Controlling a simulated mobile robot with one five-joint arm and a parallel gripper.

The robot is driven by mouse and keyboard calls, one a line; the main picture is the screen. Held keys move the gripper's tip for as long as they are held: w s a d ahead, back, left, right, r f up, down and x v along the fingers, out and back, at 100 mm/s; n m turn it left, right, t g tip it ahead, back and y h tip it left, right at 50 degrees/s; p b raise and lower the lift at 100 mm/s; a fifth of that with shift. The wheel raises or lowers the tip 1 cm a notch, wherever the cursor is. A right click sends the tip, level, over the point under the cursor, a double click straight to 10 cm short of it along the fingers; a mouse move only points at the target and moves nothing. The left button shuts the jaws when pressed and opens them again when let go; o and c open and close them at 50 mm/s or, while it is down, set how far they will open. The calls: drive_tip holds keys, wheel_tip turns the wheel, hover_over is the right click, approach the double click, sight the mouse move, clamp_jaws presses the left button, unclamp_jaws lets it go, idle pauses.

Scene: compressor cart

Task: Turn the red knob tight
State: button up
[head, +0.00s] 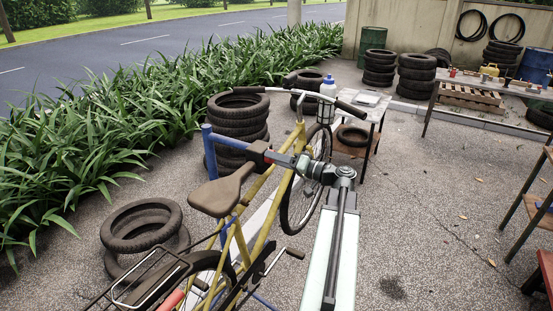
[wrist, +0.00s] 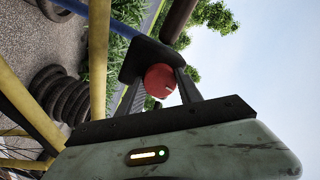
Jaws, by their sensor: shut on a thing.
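The red knob (wrist: 160,78) is round and sits on a dark clamp block, with a small light mark on its face in the wrist view. My gripper (wrist: 161,88) has its two dark fingers on either side of the knob and is shut on it.
A yellow bicycle with a brown saddle (head: 222,190) stands by the post, close to my arm. A small table (head: 357,102) is behind it. Tyre stacks (head: 238,122) and plants stand to the left. Paved ground (head: 440,200) at right is mostly open.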

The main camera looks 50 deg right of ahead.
drive_tip(key=shift+n, duration=0.6)
drive_tip(key=o, duration=1.4)
drive_tip(key=shift+c, duration=0.2)
drive_tip(key=v, duration=0.8)
